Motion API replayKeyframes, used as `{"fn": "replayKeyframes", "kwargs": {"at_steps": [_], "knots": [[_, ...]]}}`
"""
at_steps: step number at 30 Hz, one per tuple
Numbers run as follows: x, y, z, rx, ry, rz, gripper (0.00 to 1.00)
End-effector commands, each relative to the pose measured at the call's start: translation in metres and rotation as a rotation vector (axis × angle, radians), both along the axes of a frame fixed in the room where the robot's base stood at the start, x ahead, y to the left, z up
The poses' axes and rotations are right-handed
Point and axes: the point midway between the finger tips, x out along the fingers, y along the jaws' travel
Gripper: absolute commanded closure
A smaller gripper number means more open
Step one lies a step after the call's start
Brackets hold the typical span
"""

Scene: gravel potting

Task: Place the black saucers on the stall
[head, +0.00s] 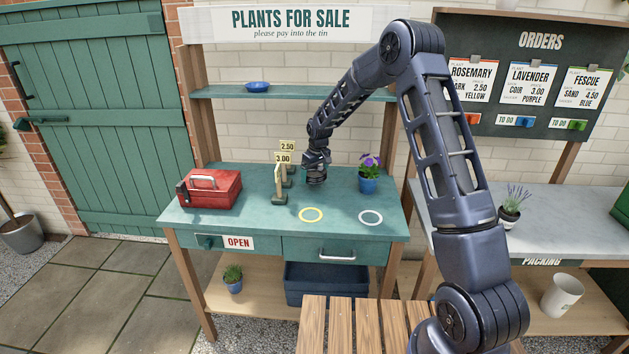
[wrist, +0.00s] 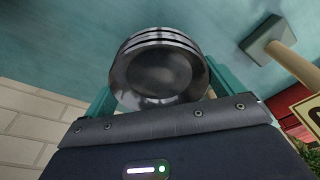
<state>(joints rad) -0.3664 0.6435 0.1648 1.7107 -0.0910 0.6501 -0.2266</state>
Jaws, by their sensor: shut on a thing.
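My gripper (head: 316,179) is over the back middle of the stall's green counter (head: 235,226), left of the potted purple flower. In the wrist view my gripper (wrist: 160,90) is shut on the black saucers (wrist: 158,75), with a green finger on each side. They look like a stack, as several shiny rims show along the upper edge; I cannot tell the exact number. In the head view the saucers are too small and dark to make out. I cannot tell whether they touch the counter.
Price signs (head: 282,170) stand just left of my gripper. A red toolbox (head: 209,190) is at the counter's left, a purple flower in a blue pot (head: 368,182) at the right. A blue dish (head: 257,86) sits on the shelf.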

Motion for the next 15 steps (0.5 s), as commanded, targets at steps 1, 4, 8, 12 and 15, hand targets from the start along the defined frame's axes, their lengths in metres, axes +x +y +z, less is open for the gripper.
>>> {"fn": "replayKeyframes", "kwargs": {"at_steps": [1, 4, 8, 12, 15], "knots": [[0.000, 0.000, -0.007, -0.001, 0.002, 0.000, 0.48], [0.000, 0.000, -0.021, -0.001, 0.002, 0.000, 0.48], [0.000, 0.000, -0.031, 0.000, 0.001, 0.000, 0.48], [0.000, 0.000, -0.031, 0.000, 0.000, 0.000, 0.48], [0.000, 0.000, -0.031, 0.000, 0.000, 0.000, 0.48]]}}
